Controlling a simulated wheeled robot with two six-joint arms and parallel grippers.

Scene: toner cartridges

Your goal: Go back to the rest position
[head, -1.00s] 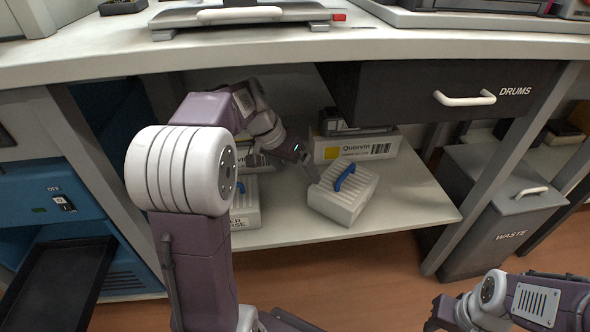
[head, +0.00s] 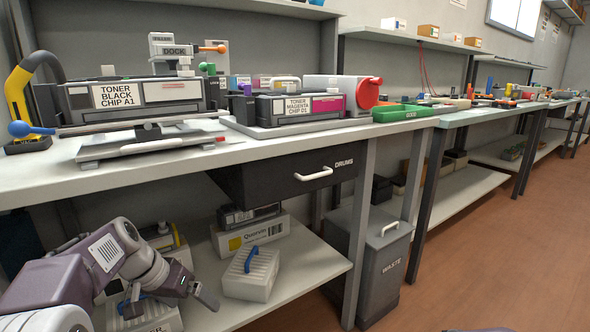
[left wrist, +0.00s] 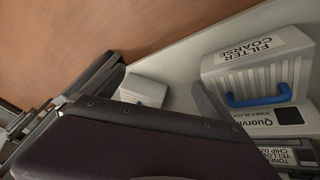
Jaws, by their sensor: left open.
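My left gripper (head: 208,296) is inside the lower shelf space under the bench, just left of a white ribbed filter box with a blue handle (head: 250,274). It is open, and I see nothing held in it. In the left wrist view, dark fingers (left wrist: 160,92) spread on either side of a small white box (left wrist: 145,90) that lies beyond them. A "FILTER COARSE" box with a blue handle (left wrist: 258,72) shows to the right. My right gripper is not in view.
Above the arm is the bench top (head: 50,182) with the black DRUMS drawer (head: 280,180) below it. A Quorvin carton (head: 250,236) stands behind the filter box. A grey WASTE bin (head: 375,262) stands right of the shelf. The floor (head: 470,270) at right is clear.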

